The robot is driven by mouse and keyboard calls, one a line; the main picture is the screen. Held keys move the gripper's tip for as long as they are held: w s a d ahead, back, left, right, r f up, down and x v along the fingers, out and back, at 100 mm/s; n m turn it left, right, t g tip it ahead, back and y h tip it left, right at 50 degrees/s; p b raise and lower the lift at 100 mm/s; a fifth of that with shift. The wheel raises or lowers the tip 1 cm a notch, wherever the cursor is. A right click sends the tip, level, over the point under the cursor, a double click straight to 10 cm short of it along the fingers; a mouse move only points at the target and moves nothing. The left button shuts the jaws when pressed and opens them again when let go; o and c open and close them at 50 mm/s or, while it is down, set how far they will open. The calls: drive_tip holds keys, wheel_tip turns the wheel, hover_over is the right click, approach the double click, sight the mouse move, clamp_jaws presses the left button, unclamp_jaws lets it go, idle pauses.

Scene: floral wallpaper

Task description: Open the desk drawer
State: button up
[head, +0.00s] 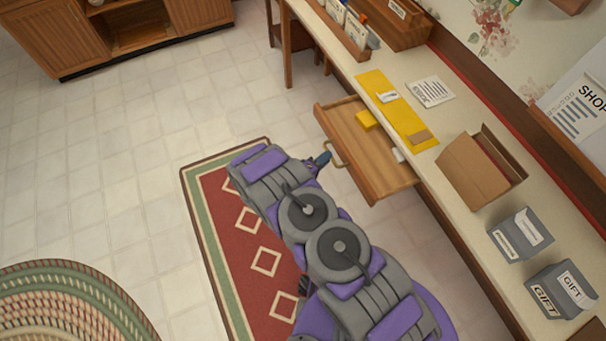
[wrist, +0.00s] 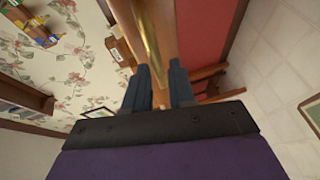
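The wooden desk drawer (head: 375,160) is pulled out from the desk in the head view. A yellow block (head: 368,120) and a small white item (head: 398,155) lie in it. Its brass handle (head: 334,152) is on the front face. My gripper (head: 322,160) is beside the handle, partly hidden by my arm. In the wrist view, the two fingers of my gripper (wrist: 160,82) are apart. The brass handle (wrist: 149,38) runs down toward the gap between them, close to the fingertips. I cannot tell whether they touch it.
The long desk top (head: 455,215) holds a yellow mat (head: 375,87), an open cardboard box (head: 470,175) and grey gift boxes (head: 520,236). A red rug (head: 225,225) lies under my arm.

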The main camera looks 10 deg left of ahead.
drive_tip(key=p+v, duration=0.1)
drive_tip(key=v, duration=1.3)
drive_tip(key=shift+p, duration=0.4)
drive_tip(key=shift+a, duration=0.15)
drive_tip(key=w+a+r+m+g+y, duration=0.4)
drive_tip(key=w+a+r+y, duration=0.35)
drive_tip(key=w+r, duration=0.2)
wheel_tip(320, 180, up, 16)
drive_tip(key=s+d+m+g+y, duration=0.1)
drive_tip(key=d+m+g+y, duration=0.15)
drive_tip(key=g+y, duration=0.2)
drive_tip(key=s+d+r+g, duration=0.3)
drive_tip(key=s+d+r, duration=0.6)
drive_tip(key=s+d, duration=0.35)
drive_tip(key=s+d+r+m+g+h, duration=0.2)
drive_tip(key=s+d, duration=0.7)
drive_tip(key=s, duration=0.2)
drive_tip(key=s+d+r+m+g+h, duration=0.1)
drive_tip(key=s+d+r+m+g, duration=0.1)
drive_tip(key=s+d, duration=0.7)
drive_tip(key=shift+s+r+h, duration=0.3)
drive_tip(key=shift+s+h, duration=0.1)
drive_tip(key=shift+s, duration=0.75)
